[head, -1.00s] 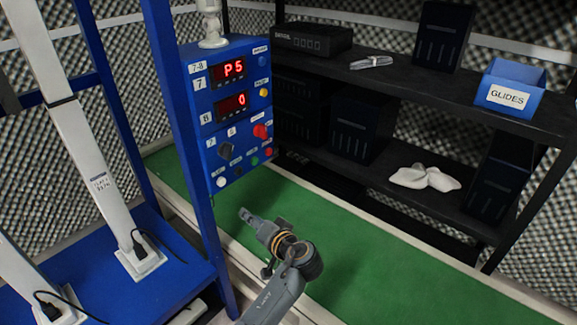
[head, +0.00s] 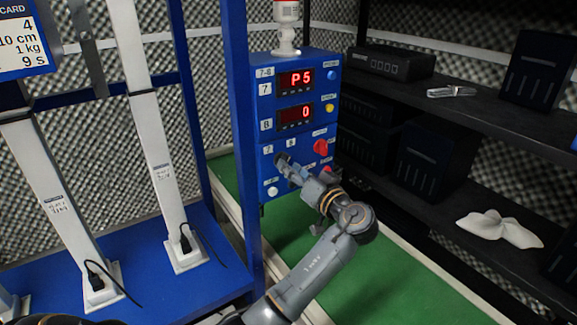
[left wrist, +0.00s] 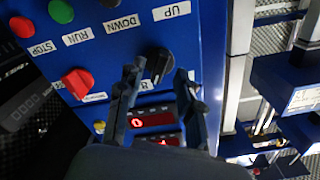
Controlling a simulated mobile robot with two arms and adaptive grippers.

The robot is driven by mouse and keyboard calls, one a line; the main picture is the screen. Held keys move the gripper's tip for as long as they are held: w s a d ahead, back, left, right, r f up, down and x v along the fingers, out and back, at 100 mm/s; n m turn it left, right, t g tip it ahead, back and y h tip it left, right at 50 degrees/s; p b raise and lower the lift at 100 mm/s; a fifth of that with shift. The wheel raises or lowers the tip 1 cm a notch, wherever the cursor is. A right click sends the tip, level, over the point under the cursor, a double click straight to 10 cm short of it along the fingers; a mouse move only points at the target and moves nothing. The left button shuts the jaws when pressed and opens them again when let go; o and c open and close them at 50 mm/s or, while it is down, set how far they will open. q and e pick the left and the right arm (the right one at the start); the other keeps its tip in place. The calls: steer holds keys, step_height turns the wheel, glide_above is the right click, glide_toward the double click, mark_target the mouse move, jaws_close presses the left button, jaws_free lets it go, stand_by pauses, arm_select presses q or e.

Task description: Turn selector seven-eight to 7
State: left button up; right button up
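The selector seven-eight is a black knob (left wrist: 159,64) on the blue control box (head: 322,72). In the left wrist view its pale pointer line leans toward the 8 label (left wrist: 144,85); the 7 label is hidden there. My left gripper (left wrist: 156,72) is open, its two fingers on either side of the knob in the picture; I cannot tell whether they touch it. In the head view the left gripper (head: 284,162) is at the box front and covers most of the knob, below the 7 label (head: 268,149) and 8 label (head: 291,142). My right gripper is not in view.
A red knob (head: 321,147) is right of the gripper, a white button (head: 272,191) below it. Displays read P5 (head: 296,80) and 0 (head: 294,114). A blue post (head: 238,130) stands close left. A dark shelf (head: 470,115) is at the right.

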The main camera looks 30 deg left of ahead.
arm_select(q)
steer(key=shift+x, duration=1.1)
jaws_close()
